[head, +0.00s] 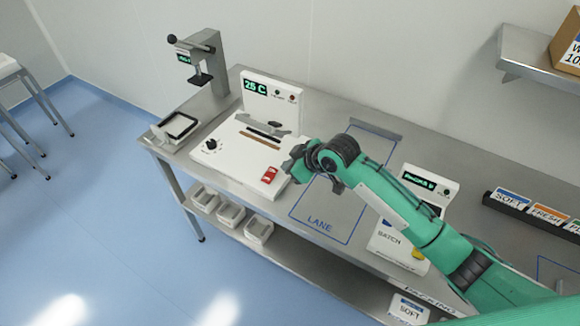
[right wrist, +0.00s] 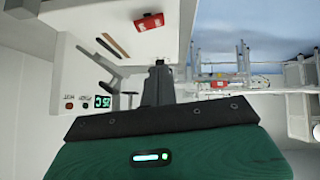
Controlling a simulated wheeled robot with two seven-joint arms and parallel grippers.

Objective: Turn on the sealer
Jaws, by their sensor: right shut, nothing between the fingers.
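The sealer (head: 227,155) is a white machine on the steel table, with a raised back panel whose green display (head: 255,87) reads 25 C. A red switch (head: 269,175) sits at its front right corner, and a black knob (head: 211,144) at its front left. The red switch (right wrist: 149,22) also shows in the right wrist view, beyond the fingertips. My right gripper (head: 287,168) is shut and empty, close to the sealer's right side, just right of the red switch and apart from it in the wrist view. My left gripper is not in view.
A grey press (head: 207,50) stands behind left of the sealer, and a small scale-like tray (head: 176,127) at its left. The marked lane (head: 318,208) on the right is clear. A batch printer (head: 405,238) stands further right. White bins (head: 231,214) sit on the lower shelf.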

